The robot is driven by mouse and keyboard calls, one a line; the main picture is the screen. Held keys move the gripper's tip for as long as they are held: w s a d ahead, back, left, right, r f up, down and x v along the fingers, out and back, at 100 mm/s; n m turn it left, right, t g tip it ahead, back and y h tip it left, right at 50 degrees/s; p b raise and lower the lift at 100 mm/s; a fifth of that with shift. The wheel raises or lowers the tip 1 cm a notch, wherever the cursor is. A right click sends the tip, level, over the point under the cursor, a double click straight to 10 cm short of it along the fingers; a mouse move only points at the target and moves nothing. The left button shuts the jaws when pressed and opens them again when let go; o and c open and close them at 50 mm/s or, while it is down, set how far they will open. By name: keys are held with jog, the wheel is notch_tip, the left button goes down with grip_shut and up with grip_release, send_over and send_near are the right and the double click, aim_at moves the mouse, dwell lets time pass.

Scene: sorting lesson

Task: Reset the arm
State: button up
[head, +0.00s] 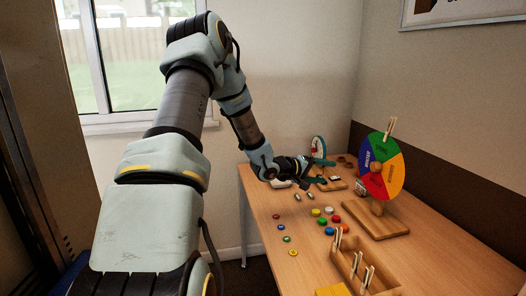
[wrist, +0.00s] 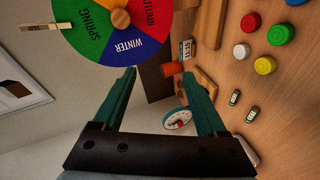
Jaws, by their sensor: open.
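My arm reaches out from the left over the wooden table (head: 446,244) in the head view. My gripper (head: 316,170) is above the table's far left part. In the wrist view my gripper (wrist: 158,80) has its two green fingers spread wide apart, with nothing held between them. Past the fingers, a small white dial (wrist: 177,119) and part of the season wheel (wrist: 112,28) show. I cannot tell from the head view whether the fingers touch anything.
The season wheel (head: 380,166) stands on a wooden base (head: 376,221) at the table's right. Several coloured discs (head: 329,210) lie mid-table. A wooden tray with clothespins (head: 384,281) sits at the front. A window (head: 130,55) is behind my arm. The table's right front is clear.

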jog(key=s+a+m+y, duration=0.1)
jog(key=s+a+y, duration=0.3)
jog(key=a, duration=0.6)
jog(key=s+a+y, duration=0.2)
jog(key=a+y, duration=0.4)
jog(key=a, duration=0.4)
jog(key=s+a+r+g+y, duration=0.1)
jog(key=s+a+g, duration=0.1)
jog(key=s+a, duration=0.3)
jog(key=s+a+r+m+g+y, duration=0.1)
jog(key=s+a, duration=0.4)
jog(key=s, duration=0.9)
jog(key=shift+s+r+m+g+y, duration=0.2)
jog(key=shift+m+g+y, duration=0.1)
jog(key=shift+g+y, duration=0.35)
